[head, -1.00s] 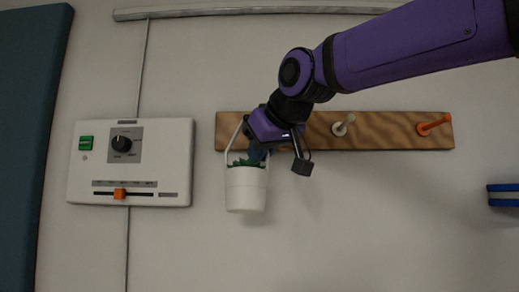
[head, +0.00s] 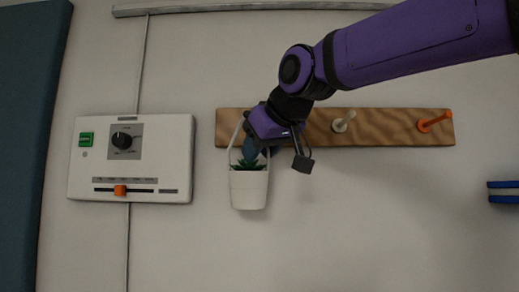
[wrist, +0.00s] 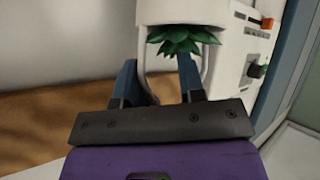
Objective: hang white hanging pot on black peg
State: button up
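The white hanging pot (head: 249,189) is upright below the left end of the wooden rail, with a green plant inside and its handle rising beside my gripper. The pot (wrist: 183,12) also shows at the top of the wrist view. My gripper (head: 260,152) is at the rail's left end, just above the pot. In the wrist view its two blue fingers (wrist: 159,68) stand apart, with the plant seen between and beyond them. The handle's top and the black peg are hidden behind my gripper, so I cannot tell whether the handle is on the peg.
The wooden rail (head: 385,128) also carries a pale peg (head: 343,121) and an orange peg (head: 435,122), both empty. A white control panel (head: 131,160) is on the wall to the left. Blue objects (head: 504,192) are at the right edge.

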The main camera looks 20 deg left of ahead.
jog(key=v, duration=1)
jog(key=shift+s+d+r, duration=0.2)
jog(key=shift+s+d, duration=0.05)
jog(key=s+d+f+m+h, duration=0.1)
jog(key=d+f+m+h, duration=0.2)
jog(key=d+f, duration=0.7)
jog(key=d+f+m+h, duration=0.3)
jog(key=d+f, duration=0.3)
jog(key=d, duration=0.7)
jog(key=s+d+f+m+g+h, duration=0.1)
jog(key=s+d+f+m, duration=0.2)
jog(key=s+d+f, duration=0.3)
jog(key=s+d+f+m+g+h, duration=0.1)
jog(key=s+d+f+m+g, duration=0.1)
jog(key=s+d+f, duration=0.4)
jog(key=d+f, duration=0.3)
jog(key=f, duration=0.4)
jog(key=shift+s+d+m, duration=0.15)
jog(key=shift+s+m, duration=0.05)
jog(key=shift+m, duration=0.2)
